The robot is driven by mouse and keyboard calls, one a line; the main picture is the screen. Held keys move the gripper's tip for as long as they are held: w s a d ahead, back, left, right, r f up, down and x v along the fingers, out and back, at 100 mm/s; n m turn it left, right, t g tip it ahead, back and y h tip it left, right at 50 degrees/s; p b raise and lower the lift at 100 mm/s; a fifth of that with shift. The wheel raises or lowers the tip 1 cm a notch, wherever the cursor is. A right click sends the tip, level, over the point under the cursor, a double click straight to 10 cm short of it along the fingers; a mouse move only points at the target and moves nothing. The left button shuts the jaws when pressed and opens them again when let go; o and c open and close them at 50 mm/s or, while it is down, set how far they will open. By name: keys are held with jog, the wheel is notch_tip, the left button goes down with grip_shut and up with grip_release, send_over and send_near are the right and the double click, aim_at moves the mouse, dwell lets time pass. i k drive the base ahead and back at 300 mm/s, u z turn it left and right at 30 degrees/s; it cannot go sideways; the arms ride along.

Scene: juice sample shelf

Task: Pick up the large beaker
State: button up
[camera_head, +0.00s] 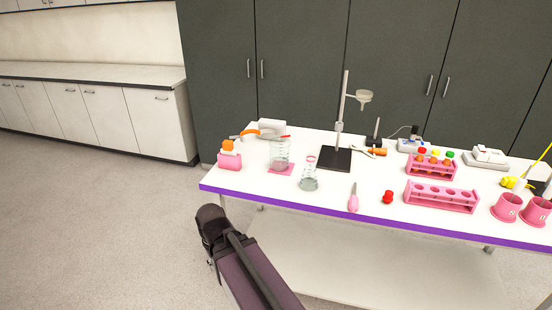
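The large beaker (280,152) is clear glass and stands upright on a pink mat (275,168) on the left part of the white table. A red-tipped thing shows at its rim, but I cannot tell whether it is inside or behind. Part of my dark arm shows below the table's left front, apart from the beaker. My gripper cannot be made out in this view.
A conical flask (309,180) stands just right of the beaker, with a stand (336,157) behind. An orange-capped pink bottle (229,157) is left of it. A white box (271,127) is behind.

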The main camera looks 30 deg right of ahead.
aim_at(280, 155)
jog(key=u, duration=0.15)
jog(key=k, duration=1.15)
jog(key=z, duration=1.05)
jog(key=i, duration=1)
jog(key=z, duration=0.05)
